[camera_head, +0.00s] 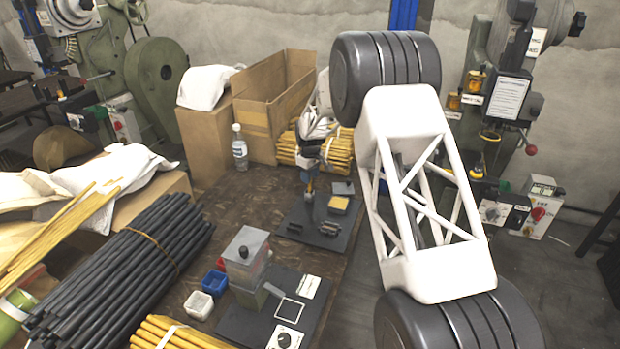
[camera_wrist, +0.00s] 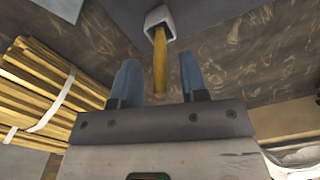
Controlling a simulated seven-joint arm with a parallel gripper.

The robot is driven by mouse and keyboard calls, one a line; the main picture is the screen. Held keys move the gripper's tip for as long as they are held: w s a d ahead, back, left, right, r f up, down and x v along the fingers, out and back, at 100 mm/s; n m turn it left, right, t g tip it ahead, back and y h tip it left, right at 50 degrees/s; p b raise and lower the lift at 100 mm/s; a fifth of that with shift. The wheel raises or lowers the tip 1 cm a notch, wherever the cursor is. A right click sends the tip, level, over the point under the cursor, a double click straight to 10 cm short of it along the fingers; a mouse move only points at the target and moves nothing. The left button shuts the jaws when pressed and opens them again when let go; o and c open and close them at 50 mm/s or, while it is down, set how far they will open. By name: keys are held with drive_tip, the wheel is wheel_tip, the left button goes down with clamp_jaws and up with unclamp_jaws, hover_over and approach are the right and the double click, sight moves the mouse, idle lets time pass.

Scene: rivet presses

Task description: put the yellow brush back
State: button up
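My gripper (camera_head: 309,188) is over the workbench by the far black press plate (camera_head: 290,213). In the wrist view its two blue fingers (camera_wrist: 158,85) stand well apart. A yellow handle, which I take for the yellow brush (camera_wrist: 160,62), shows between and just beyond the fingers, with clear gaps on both sides. Its far end meets a small pale square-rimmed piece (camera_wrist: 158,18); I cannot tell whether this is a holder or part of the brush. In the head view the brush is too small and covered to make out surely.
Bundled yellow sticks (camera_head: 338,150) lie behind my gripper, beside an open cardboard box (camera_head: 262,128) and a bottle (camera_head: 239,150). A nearer press (camera_head: 246,262), a blue bin (camera_head: 215,282), a white bin (camera_head: 198,305) and black rods (camera_head: 125,262) fill the front.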

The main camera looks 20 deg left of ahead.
wheel_tip(320, 180, up, 11)
drive_tip(key=shift+r, duration=0.1)
idle(0.4)
idle(0.4)
idle(0.4)
